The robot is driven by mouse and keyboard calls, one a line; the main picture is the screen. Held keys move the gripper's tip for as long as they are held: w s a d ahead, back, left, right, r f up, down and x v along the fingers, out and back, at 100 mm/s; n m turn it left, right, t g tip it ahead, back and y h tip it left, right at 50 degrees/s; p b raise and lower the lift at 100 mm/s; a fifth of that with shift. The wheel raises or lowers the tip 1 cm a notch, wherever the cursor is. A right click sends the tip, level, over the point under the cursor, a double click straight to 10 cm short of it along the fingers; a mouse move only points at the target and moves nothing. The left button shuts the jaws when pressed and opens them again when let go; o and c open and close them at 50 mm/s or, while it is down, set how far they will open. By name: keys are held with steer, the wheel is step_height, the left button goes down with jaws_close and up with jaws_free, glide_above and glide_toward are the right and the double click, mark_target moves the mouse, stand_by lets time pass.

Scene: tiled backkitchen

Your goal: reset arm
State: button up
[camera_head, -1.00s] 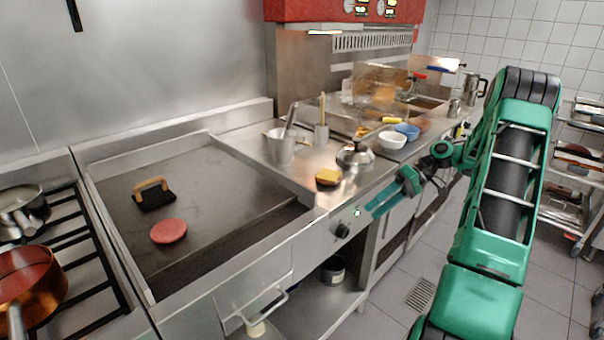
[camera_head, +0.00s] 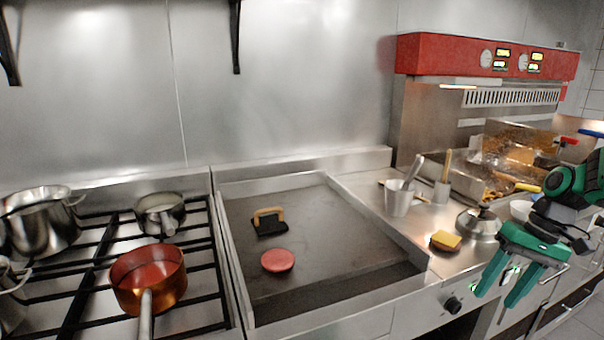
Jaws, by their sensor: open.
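My gripper (camera_head: 506,287) is at the right of the head view. Its two green fingers are apart and point down, with nothing between them. It hangs in front of the counter's front edge, to the right of the griddle. Part of my green arm shows at the right edge of the view, and the rest is out of frame.
The griddle (camera_head: 330,243) holds a pink patty (camera_head: 277,260) and a press with a wooden handle (camera_head: 268,222). A copper pan (camera_head: 148,280) sits on the stove at left. A yellow-topped item (camera_head: 445,240) and a steel lid (camera_head: 478,222) lie on the counter near my gripper.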

steer(key=s+a+r+m+h, duration=0.1)
steer(key=s+m, duration=0.1)
steer(key=s, duration=0.8)
steer(key=s+a+r+m+h, duration=0.1)
steer(key=s+a+m+h, duration=0.1)
steer(key=s, duration=0.8)
steer(key=shift+h, duration=0.3)
steer(key=shift+w+a, duration=0.1)
steer(key=shift+w+f, duration=0.2)
steer(key=shift+w, duration=0.4)
